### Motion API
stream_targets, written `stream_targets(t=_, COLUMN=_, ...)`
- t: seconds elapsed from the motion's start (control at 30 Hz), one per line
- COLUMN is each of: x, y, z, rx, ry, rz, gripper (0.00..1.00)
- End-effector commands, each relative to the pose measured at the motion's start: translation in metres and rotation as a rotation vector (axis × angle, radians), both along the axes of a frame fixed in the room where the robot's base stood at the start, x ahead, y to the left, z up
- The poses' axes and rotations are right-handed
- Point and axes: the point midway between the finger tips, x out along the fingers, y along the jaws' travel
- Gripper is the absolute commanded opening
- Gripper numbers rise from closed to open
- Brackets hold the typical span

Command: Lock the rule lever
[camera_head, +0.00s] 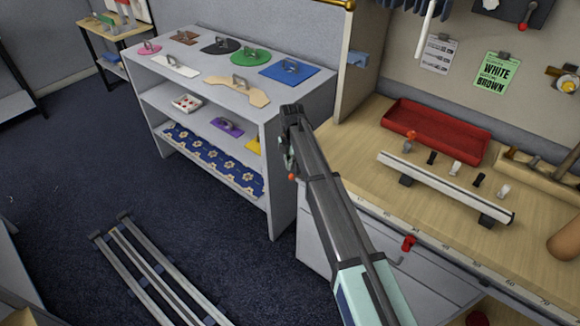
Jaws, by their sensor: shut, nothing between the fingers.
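A printed rule (455,275) runs along the front edge of the wooden workbench. A small red lever (408,243) sits on this edge and hangs slightly over the front; I cannot tell whether it is locked. My arm reaches up from the bottom of the picture. My gripper (290,163) is shut and empty, partly hidden by the arm. It is in front of the grey shelf unit, to the left of the red lever and well apart from it.
The grey shelf unit (285,200) with coloured boards stands left of the bench. On the bench are a red tray (435,128) and a white bar (450,185) with small levers. Another red-handled lever (525,20) is on the back panel. Metal rails (150,270) lie low at left.

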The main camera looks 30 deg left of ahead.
Motion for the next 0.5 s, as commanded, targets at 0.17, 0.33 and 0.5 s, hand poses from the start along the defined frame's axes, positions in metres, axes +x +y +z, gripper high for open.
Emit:
stream_targets(t=0.17, x=0.006, y=0.007, z=0.033, rx=0.003, ry=-0.002, rz=-0.002, gripper=0.00)
stream_targets(t=0.33, x=0.008, y=0.015, z=0.068, rx=0.002, ry=-0.002, rz=-0.002, gripper=0.00)
stream_targets(t=0.5, x=0.010, y=0.021, z=0.095, rx=0.001, ry=-0.001, rz=-0.002, gripper=0.00)
